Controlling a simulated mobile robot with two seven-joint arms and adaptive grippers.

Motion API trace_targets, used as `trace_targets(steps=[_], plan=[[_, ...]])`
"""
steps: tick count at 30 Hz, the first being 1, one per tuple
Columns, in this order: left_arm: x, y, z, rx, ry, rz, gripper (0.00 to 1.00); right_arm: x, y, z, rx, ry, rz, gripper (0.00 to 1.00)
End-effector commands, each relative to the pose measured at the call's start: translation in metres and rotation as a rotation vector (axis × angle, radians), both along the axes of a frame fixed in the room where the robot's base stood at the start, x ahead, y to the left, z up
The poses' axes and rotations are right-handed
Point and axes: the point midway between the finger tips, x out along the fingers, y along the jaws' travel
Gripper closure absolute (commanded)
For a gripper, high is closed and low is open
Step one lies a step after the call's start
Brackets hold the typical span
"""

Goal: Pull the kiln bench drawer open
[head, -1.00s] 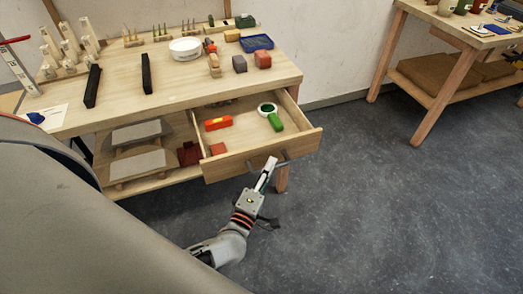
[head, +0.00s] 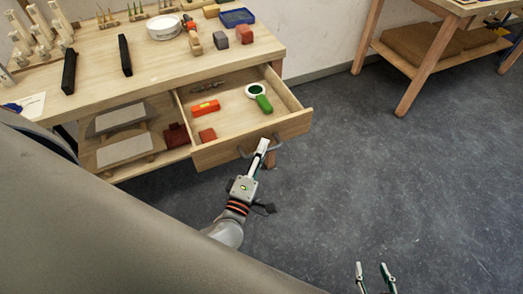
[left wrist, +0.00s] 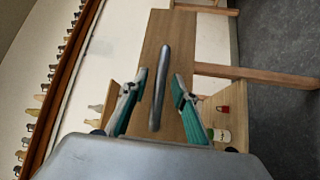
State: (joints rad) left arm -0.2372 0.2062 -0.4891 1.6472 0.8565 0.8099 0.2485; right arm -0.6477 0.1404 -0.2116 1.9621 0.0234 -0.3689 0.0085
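The kiln bench drawer (head: 250,140) is pulled out under the bench top, its inside in plain view. On its front is a grey bar handle (head: 276,142). My left gripper (head: 264,146) is at this handle. In the left wrist view the handle (left wrist: 160,85) runs between the two fingertips of my left gripper (left wrist: 159,78). A gap shows on both sides of the bar, so the fingers look open around it. My right gripper (head: 374,266) is open and empty at the bottom edge of the head view, over the floor.
The drawer holds an orange-red tool (head: 205,107), a green-handled magnifier (head: 262,100) and a red block (head: 207,134). The bench top (head: 190,72) carries black bars, a white bowl and blocks. Another table (head: 413,95) stands at the right. The floor (head: 380,180) before the drawer is clear.

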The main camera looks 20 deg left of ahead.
Motion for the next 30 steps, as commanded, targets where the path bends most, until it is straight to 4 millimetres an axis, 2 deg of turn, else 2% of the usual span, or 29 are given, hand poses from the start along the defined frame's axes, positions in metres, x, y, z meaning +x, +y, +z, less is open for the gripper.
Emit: trace_targets(steps=[8,11,22,27,30], plan=[[-0.006,0.0,-0.001,0.0,0.001,0.0,0.72,0.002,-0.001,0.002,-0.002,-0.004,0.0,0.6],[-0.019,-0.001,-0.003,-0.001,0.003,0.0,0.72,0.001,-0.001,0.002,-0.001,-0.004,-0.001,0.6],[-0.091,-0.006,-0.013,0.0,0.003,0.0,0.72,0.001,0.0,0.001,0.0,-0.003,0.0,0.6],[-0.111,-0.008,-0.015,0.001,0.001,-0.001,0.72,0.001,0.0,0.001,0.002,-0.003,0.0,0.6],[-0.117,-0.008,-0.015,0.0,0.0,-0.001,0.72,0.001,0.0,0.001,0.002,-0.003,0.0,0.6]])
